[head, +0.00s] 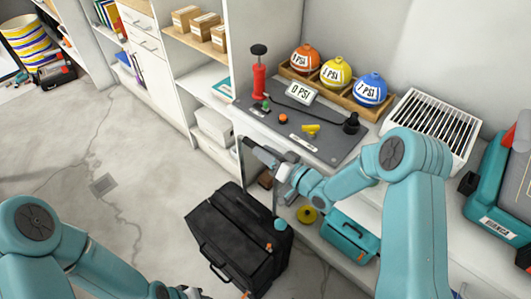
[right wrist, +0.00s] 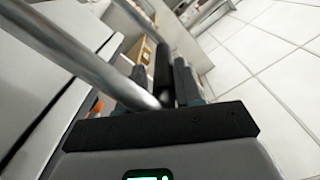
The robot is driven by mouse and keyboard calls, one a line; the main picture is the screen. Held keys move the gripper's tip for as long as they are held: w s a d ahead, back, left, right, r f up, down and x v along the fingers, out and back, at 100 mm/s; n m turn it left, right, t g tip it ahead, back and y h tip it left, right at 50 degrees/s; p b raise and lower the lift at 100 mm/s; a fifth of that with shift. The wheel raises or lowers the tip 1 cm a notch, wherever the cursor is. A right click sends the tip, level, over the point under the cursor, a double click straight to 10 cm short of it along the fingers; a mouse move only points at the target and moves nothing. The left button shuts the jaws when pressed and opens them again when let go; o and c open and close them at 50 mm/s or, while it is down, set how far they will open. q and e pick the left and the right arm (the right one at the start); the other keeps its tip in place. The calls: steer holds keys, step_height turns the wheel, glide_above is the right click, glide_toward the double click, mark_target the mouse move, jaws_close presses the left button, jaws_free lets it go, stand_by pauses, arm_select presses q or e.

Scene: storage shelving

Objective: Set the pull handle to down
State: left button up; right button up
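The black suitcase (head: 215,238) stands upright on the floor at bottom centre in the head view. Its pull handle (head: 259,152) is raised, with two thin posts above the case and a dark crossbar. My right gripper (head: 276,166) is at the crossbar. In the right wrist view the handle's dark grip (right wrist: 162,70) lies between the fingers of my right gripper (right wrist: 160,85), which appear closed on it. A silver post crosses that view at upper left. My left gripper (head: 190,292) is low at the bottom edge, mostly cut off, and its fingers are not clear.
A teal toolbox (head: 350,238) sits on the lower shelf at right. The floor (head: 120,215) left of the suitcase is clear.

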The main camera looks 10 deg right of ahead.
steer(key=shift+a, duration=0.1)
jaws_close()
steer(key=shift+s+f+b, duration=0.1)
steer(key=shift+f+b, duration=0.3)
step_height(320, 180, down, 18)
steer(key=b, duration=1.6)
steer(key=shift+a, duration=0.1)
steer(key=o, duration=0.8)
jaws_free()
